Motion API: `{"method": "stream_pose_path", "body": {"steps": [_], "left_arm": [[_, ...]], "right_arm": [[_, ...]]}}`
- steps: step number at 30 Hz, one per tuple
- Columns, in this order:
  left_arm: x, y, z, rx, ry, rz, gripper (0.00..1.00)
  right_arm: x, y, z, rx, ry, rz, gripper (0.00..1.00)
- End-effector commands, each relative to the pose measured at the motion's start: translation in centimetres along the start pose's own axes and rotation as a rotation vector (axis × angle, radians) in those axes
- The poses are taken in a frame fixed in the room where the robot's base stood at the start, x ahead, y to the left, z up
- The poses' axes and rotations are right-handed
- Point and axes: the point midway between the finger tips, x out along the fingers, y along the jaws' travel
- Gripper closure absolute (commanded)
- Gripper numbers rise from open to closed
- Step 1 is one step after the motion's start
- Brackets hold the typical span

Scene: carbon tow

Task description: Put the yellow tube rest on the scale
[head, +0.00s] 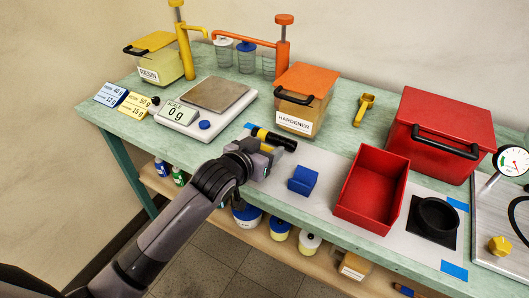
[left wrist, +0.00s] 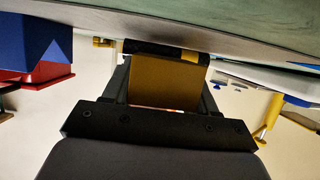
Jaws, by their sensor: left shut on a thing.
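The scale (head: 180,118) stands on the bench with a bare metal plate (head: 218,94), and its display reads 0 g. My left gripper (head: 264,156) is to the right of the scale, near the bench's front edge. It is shut on the yellow tube rest (left wrist: 162,85), a yellow block between the fingers in the left wrist view. In the head view the rest is mostly hidden by the gripper. A black tube (head: 280,140) with a yellow band lies against the rest; it also shows in the left wrist view (left wrist: 150,48). I cannot tell whether the rest touches the bench.
The hardener box (head: 303,88) stands behind the gripper. A blue block (head: 302,180) and an open red bin (head: 362,205) are to its right. Label cards (head: 133,104) and the resin box (head: 158,66) are left of and behind the scale.

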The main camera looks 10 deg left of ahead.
Motion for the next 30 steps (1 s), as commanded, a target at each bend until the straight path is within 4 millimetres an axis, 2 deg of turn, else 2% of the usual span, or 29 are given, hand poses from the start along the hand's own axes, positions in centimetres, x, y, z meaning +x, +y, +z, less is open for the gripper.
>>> {"method": "stream_pose_path", "body": {"steps": [3, 15, 16, 18, 30], "left_arm": [[0.38, 0.03, 0.97, 0.001, 0.0, 0.0, 0.73], [0.55, 0.04, 1.35, 0.0, 0.001, 0.0, 0.73], [0.54, 0.03, 1.32, 0.0, 0.001, 0.0, 0.36], [0.53, 0.03, 1.29, 0.0, 0.001, 0.0, 0.17], [0.17, 0.01, 0.91, 0.001, 0.001, 0.0, 0.17]], "right_arm": [[0.08, 0.0, 0.1, 0.0, 0.0, 0.0, 0.57], [0.15, 0.01, 0.19, 0.0, 0.0, 0.0, 0.57], [0.13, 0.01, 0.17, 0.0, 0.0, 0.0, 0.57], [0.12, 0.01, 0.15, 0.0, 0.0, 0.0, 0.57], [0.03, 0.01, 0.03, 0.0, 0.0, 0.0, 0.57]]}}
